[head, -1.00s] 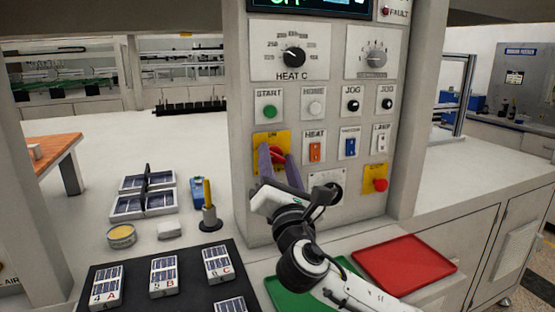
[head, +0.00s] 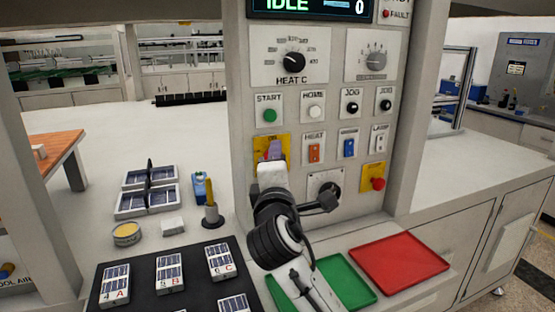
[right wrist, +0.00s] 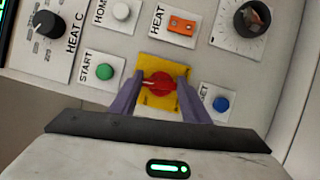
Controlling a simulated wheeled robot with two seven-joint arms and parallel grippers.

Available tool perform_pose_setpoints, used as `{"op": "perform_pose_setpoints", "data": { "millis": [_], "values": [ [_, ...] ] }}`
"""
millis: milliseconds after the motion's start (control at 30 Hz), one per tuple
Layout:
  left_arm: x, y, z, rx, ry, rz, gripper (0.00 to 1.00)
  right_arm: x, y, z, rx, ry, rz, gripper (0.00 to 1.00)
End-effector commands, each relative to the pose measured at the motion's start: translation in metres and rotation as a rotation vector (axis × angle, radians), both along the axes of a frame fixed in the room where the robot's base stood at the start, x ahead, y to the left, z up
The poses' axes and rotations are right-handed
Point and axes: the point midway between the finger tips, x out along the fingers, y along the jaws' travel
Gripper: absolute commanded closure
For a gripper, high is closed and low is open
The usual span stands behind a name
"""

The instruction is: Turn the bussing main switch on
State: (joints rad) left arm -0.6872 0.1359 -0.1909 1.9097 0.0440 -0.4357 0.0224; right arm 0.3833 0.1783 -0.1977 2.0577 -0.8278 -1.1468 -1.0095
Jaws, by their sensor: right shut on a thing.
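The main switch is a red rotary knob (right wrist: 159,84) on a yellow plate (right wrist: 152,64). In the head view the plate (head: 257,146) is at the lower left of the control panel, and my gripper mostly hides the knob. My right gripper (right wrist: 161,89) has its purple fingers on either side of the knob and is shut on it. In the head view it (head: 272,150) reaches the panel from below. The panel display (head: 311,7) reads IDLE in green, with a 0 at the right. My left gripper is not in view.
A green START button (head: 270,115) is above the switch, and an orange HEAT rocker (head: 314,152) is to its right. A red button (head: 378,184) is at the lower right. Red (head: 399,263) and green (head: 348,281) trays lie below the panel. Cell packs lie on a black mat (head: 195,290).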

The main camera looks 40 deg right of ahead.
Motion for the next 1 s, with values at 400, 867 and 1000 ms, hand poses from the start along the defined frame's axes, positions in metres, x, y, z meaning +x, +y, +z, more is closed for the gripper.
{"op": "perform_pose_setpoints", "data": {
  "millis": [400, 867, 1000],
  "values": [
    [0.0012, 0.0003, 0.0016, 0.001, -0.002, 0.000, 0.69, -0.0005, -0.0011, -0.0002, 0.145, -0.034, -0.002, 0.80],
    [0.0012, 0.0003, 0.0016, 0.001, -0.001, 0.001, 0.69, -0.0004, -0.0010, -0.0004, 0.157, -0.037, -0.002, 0.80],
    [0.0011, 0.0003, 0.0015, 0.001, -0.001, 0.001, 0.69, -0.0004, -0.0009, -0.0003, 0.156, -0.037, -0.001, 0.39]
  ]
}}
